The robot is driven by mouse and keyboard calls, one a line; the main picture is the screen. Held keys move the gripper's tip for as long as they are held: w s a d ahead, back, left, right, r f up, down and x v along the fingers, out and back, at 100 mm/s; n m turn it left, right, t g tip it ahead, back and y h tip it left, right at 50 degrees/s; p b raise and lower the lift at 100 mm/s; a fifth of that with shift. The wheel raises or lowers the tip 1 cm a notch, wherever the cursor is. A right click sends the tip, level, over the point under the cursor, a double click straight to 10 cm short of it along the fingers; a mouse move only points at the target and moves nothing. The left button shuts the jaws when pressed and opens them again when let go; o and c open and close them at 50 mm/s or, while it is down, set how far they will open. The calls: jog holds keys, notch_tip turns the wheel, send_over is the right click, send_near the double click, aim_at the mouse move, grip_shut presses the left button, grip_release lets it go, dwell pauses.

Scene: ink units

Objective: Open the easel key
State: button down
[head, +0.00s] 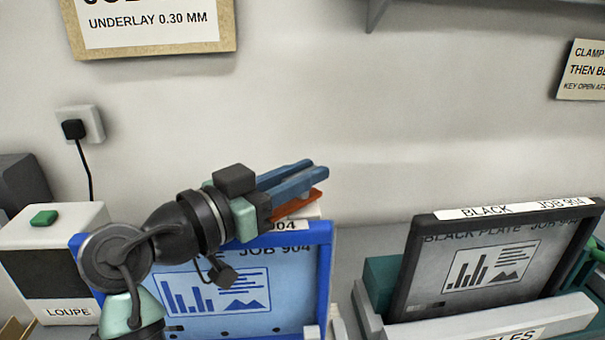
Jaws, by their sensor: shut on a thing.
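My gripper (312,172) is at the top right corner of the blue-framed plate (326,262), in the middle of the head view. Its two blue-grey fingers point right and are closed together. An orange-red bar (300,204) lies right along the underside of the fingers and looks like the easel key. The fingers cover part of it, so the exact grip and the key's angle are hard to see. A pale block shows just below the bar, above the frame's top edge. My wrist hides the left part of the blue frame and its label.
A black-framed plate (400,275) labelled BLACK JOB 904 leans in a green and grey stand at right. A white loupe box (75,222) with a green button stands at left. A wall socket with a plug (78,128) is above it.

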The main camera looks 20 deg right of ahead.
jog(key=c, duration=0.8)
grip_release()
jog(key=shift+o, duration=0.2)
jog(key=b+v, duration=0.2)
jog(key=v, duration=1.1)
